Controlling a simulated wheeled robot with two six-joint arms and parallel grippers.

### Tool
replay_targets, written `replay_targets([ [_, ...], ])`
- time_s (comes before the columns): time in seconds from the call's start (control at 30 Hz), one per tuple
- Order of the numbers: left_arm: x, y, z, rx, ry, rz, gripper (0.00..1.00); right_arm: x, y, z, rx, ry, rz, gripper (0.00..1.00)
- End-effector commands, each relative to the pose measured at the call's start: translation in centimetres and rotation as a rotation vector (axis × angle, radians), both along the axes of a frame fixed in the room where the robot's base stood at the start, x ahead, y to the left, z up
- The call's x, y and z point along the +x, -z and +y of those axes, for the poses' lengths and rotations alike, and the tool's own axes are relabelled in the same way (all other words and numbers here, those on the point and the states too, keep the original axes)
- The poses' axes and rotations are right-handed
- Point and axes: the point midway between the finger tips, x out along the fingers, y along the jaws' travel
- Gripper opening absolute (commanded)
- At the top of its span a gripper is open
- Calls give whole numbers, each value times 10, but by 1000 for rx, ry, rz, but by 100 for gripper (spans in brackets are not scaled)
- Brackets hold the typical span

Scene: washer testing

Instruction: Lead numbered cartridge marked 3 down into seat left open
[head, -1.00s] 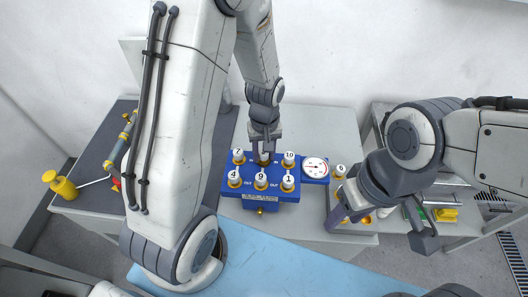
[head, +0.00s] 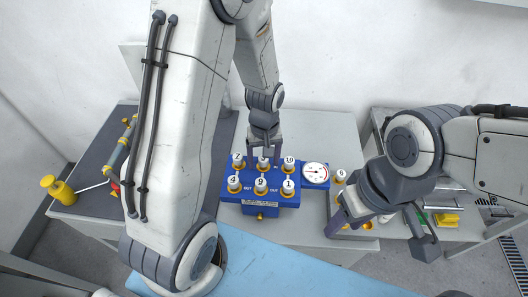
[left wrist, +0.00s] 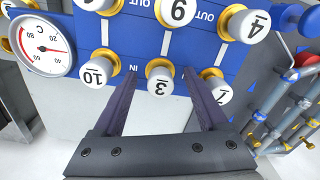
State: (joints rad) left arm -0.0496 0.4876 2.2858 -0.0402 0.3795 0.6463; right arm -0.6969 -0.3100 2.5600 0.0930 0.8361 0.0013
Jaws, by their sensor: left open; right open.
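The white cartridge marked 3 (head: 263,163) stands in the middle of the back row of the blue block (head: 272,206), between cartridges 7 (head: 238,160) and 10 (head: 289,162). In the left wrist view, cartridge 3 (left wrist: 160,82) sits in a gold ring like its neighbours, its number facing the camera. My left gripper (head: 265,153) is open just behind it, with one finger on each side and visible gaps. My right gripper (head: 345,217) is open over the tray at the right, away from the block; its fingers partly hide the tray.
Cartridges 4 (head: 234,184), 9 (head: 261,186) and 1 (head: 288,187) fill the front row. A round gauge (head: 315,172) adjoins the block's right side. Another cartridge (head: 340,177) stands beside my right gripper. Yellow-handled pipework (head: 60,190) lies at the left. White tabletop (head: 320,125) behind is clear.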

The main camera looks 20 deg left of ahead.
Motion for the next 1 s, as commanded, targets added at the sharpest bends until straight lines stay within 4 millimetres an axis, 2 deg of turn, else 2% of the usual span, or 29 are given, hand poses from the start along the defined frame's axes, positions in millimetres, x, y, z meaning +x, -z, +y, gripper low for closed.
replay_targets([
  [0.17, 2, -26, -1, -1, 0, -8, 76, 0, 4, 0, 0, 0, 0, 50],
  [0.4, 2, -74, -2, 0, 0, -7, 76, 0, 8, 0, 0, 0, 0, 50],
  [0.63, 1, -99, -2, 0, 0, -2, 76, 0, 8, 0, 0, 0, 0, 50],
  [0.77, 1, -109, -2, -1, 0, -1, 76, 0, 1, 0, 0, 0, 0, 50],
  [1.0, 1, -134, -2, 0, 0, 0, 76, 0, -23, 0, 0, 1, 0, 50],
])
